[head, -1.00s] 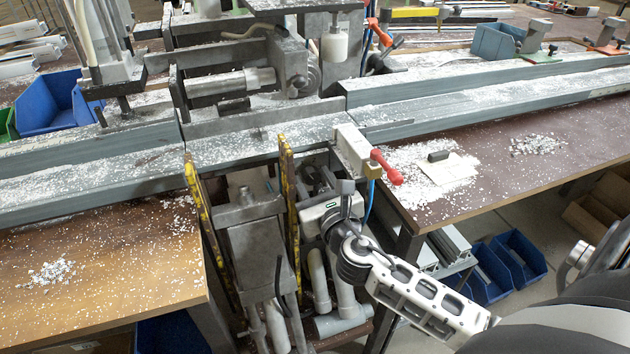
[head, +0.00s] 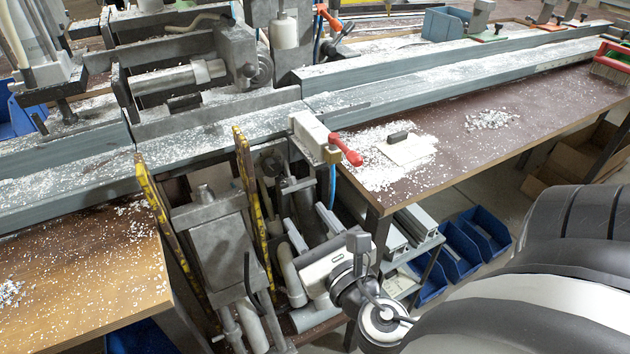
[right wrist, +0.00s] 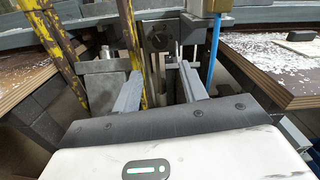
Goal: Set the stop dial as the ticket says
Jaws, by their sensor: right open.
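A dark round knob in a square plate, which may be the stop dial, shows between the frame posts in the right wrist view (right wrist: 158,38); its markings are too small to read. My right gripper (head: 311,227) is in front of and below the clamp bench in the head view. Its two fingers are apart and empty in the right wrist view (right wrist: 161,80), pointing toward the knob with a gap between. A pale card (head: 410,151) with a dark block on it lies on the right table and may be the ticket; no writing is readable. My left gripper is out of view.
A red lever on a pale block (head: 345,150) sticks out above my right gripper, with a blue hose under it. Yellow scuffed posts (head: 250,195) stand to the left. A long grey profile (head: 400,118) crosses the bench. Blue bins (head: 487,232) stand below the right table.

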